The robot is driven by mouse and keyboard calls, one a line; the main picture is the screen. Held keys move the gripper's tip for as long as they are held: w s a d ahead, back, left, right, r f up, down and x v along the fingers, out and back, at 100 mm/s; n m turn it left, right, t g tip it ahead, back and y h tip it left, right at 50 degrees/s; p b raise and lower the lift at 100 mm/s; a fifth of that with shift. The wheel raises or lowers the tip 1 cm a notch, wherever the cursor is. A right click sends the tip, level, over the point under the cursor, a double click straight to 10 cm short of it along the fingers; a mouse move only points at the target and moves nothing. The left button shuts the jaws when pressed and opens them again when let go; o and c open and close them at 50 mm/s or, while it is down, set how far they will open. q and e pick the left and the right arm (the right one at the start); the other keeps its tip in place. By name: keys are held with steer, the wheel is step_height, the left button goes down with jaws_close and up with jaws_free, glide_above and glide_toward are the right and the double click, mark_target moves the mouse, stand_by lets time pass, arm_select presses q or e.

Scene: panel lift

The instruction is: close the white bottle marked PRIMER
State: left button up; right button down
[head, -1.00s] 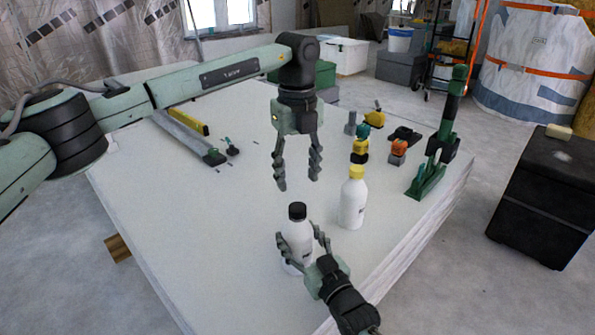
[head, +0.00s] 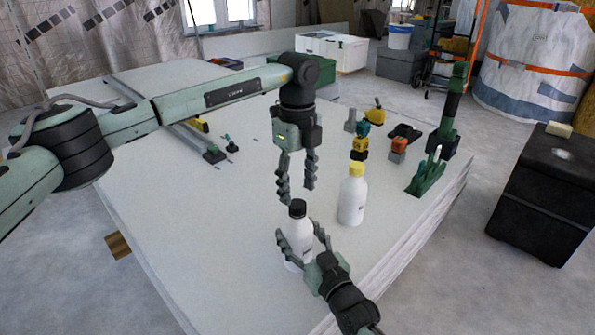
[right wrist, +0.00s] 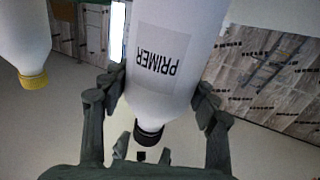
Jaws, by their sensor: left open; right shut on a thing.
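The white bottle marked PRIMER (head: 298,245) stands upright on the white panel stack, with a black cap (head: 297,208) at its top. Its PRIMER label (right wrist: 163,55) shows upside down in the right wrist view, with the black cap (right wrist: 149,135) below it. My right gripper (head: 300,238) is shut around the bottle's body from the front right. My left gripper (head: 297,194) is open and empty, pointing down, with its fingertips just above or around the black cap. I cannot tell whether they touch it, or whether the cap sits tight.
A second white bottle with a yellow cap (head: 352,195) stands close behind to the right; it also shows in the right wrist view (right wrist: 28,45). Several small tools and a green stand (head: 440,145) are farther back on the panel stack (head: 225,230). The stack's left front is clear.

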mark_target(297, 204)
arm_select(q)
steer(key=shift+f, duration=2)
steer(key=shift+c, duration=0.2)
jaws_close()
steer(key=m, duration=0.7)
steer(key=shift+m, duration=0.4)
steer(key=m, duration=0.7)
steer(key=shift+m, duration=0.3)
steer(key=m, duration=1.3)
steer(key=shift+f, duration=0.1)
steer(key=shift+o, duration=1)
jaws_free()
